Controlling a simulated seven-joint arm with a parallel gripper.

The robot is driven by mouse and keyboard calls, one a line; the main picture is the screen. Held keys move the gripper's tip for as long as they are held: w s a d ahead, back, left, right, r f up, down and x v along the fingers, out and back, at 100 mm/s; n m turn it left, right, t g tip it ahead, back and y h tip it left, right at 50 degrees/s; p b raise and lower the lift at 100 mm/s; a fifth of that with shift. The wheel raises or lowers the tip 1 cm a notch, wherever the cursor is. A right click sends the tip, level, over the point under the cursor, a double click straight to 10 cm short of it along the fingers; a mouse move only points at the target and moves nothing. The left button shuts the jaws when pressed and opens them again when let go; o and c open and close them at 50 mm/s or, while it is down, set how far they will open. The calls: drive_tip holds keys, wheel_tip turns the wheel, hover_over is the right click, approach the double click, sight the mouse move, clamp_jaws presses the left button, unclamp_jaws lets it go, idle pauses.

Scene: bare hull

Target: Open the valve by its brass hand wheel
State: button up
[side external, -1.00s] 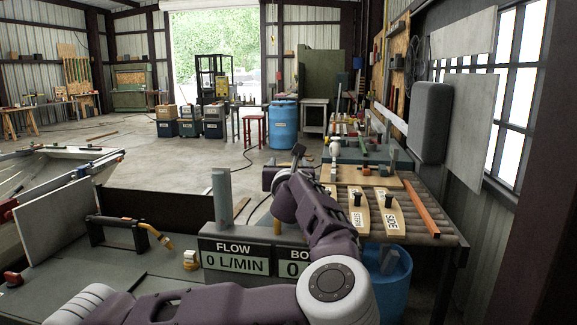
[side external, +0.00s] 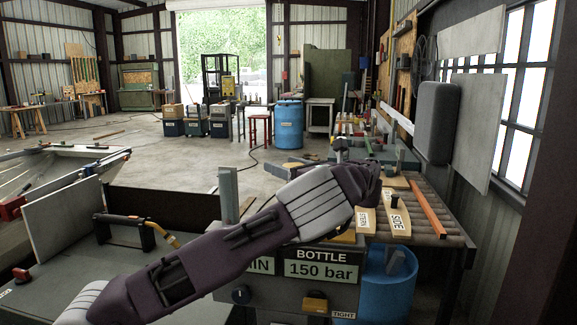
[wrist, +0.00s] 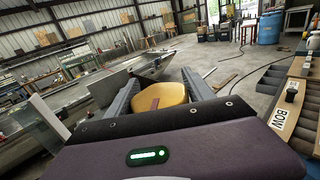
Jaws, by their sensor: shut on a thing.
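In the wrist view, the brass hand wheel (wrist: 174,92) is a rounded yellow disc with a reddish-brown mark. It sits between the two grey fingers of my gripper (wrist: 160,78), which is shut on it. Part of the wheel is hidden behind the gripper body. In the side view my arm hides the grip. The grey panel (side external: 275,296) beneath my arm has a display (side external: 320,268) reading BOTTLE 150 bar. The flow display (side external: 262,266) is mostly covered, with only the end of its unit showing. I cannot tell how far the wheel is turned.
A grey post (side external: 228,190) stands beside my arm. A roller table (side external: 430,228) with labelled wooden pieces (side external: 397,220) lies at right, and a blue barrel (side external: 388,285) stands beneath it. A black handle frame (side external: 122,231) stands at left. The floor behind is mostly open.

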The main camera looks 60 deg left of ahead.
drive_tip(key=n+g, duration=0.1)
drive_tip(key=g, duration=0.1)
drive_tip(key=n+g, duration=0.1)
drive_tip(key=g, duration=0.1)
drive_tip(key=shift+s+n+h, duration=0.3)
drive_tip(key=shift+s+h, duration=0.05)
drive_tip(key=shift+h, duration=0.05)
drive_tip(key=shift+s+d+n+g+h, duration=0.2)
drive_tip(key=shift+n+g+h, duration=0.3)
drive_tip(key=shift+n+g, duration=0.35)
drive_tip(key=shift+s+d+n+g+h, duration=0.1)
drive_tip(key=shift+s+n+g+h, duration=0.15)
drive_tip(key=shift+n+g+h, duration=0.55)
drive_tip(key=shift+f+g, duration=0.1)
drive_tip(key=shift+g, duration=0.35)
drive_tip(key=o, duration=1.4)
drive_tip(key=shift+s, duration=0.1)
drive_tip(key=shift+c, duration=0.2)
drive_tip(key=shift+m+t+y, duration=0.3)
drive_tip(key=shift+m, duration=0.05)
